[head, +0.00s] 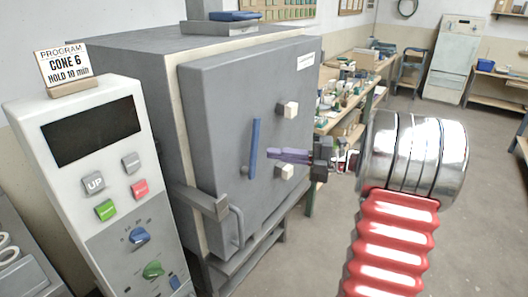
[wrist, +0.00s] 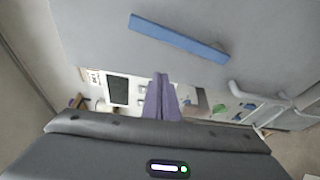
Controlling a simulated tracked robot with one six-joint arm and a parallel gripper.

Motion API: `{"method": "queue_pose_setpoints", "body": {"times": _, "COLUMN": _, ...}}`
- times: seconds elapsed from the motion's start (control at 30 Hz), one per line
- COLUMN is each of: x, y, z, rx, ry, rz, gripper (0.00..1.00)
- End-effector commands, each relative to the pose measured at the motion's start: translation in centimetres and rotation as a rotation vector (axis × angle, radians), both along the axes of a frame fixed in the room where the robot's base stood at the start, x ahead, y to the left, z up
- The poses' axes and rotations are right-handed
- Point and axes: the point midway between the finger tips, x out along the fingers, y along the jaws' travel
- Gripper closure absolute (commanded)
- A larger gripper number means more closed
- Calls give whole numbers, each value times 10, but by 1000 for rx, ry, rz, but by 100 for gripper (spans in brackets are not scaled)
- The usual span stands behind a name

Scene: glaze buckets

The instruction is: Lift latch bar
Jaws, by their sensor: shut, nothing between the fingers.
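A blue bar (head: 255,148) stands nearly upright on the grey kiln door (head: 220,110). A small grey knob is beside its lower end. The blue bar also shows in the wrist view (wrist: 178,38), slanted across the door. A grey block with a bent grey handle (head: 238,226) is at the door's lower left; I cannot tell which of these is the latch bar. My gripper (head: 270,154) has purple fingers, shut and empty, with tips just right of the blue bar in the head view. In the wrist view the fingers (wrist: 160,80) look apart from the bar.
A white control panel (head: 90,150) with buttons, knobs and a card reading "CONE 6 HOLD 10 min" stands left of the kiln. Two pale blocks (head: 288,110) stick out from the door near my gripper. A cluttered workbench (head: 345,105) is behind; open floor lies to the right.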

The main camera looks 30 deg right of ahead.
Motion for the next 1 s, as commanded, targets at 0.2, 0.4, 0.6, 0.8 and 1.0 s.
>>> {"method": "queue_pose_setpoints", "body": {"times": 0.2, "x": -16, "y": -15, "z": -1, "rx": 0, "ry": 0, "rz": 0, "gripper": 100}}
{"method": "queue_pose_setpoints", "body": {"times": 0.4, "x": -18, "y": -17, "z": -1, "rx": 0, "ry": 0, "rz": 1, "gripper": 100}}
{"method": "queue_pose_setpoints", "body": {"times": 0.6, "x": -18, "y": -16, "z": -2, "rx": 0, "ry": 0, "rz": 1, "gripper": 100}}
{"method": "queue_pose_setpoints", "body": {"times": 0.8, "x": -17, "y": -16, "z": -2, "rx": -1, "ry": -1, "rz": 2, "gripper": 100}}
{"method": "queue_pose_setpoints", "body": {"times": 1.0, "x": -17, "y": -16, "z": -2, "rx": -48, "ry": -42, "rz": 1, "gripper": 100}}
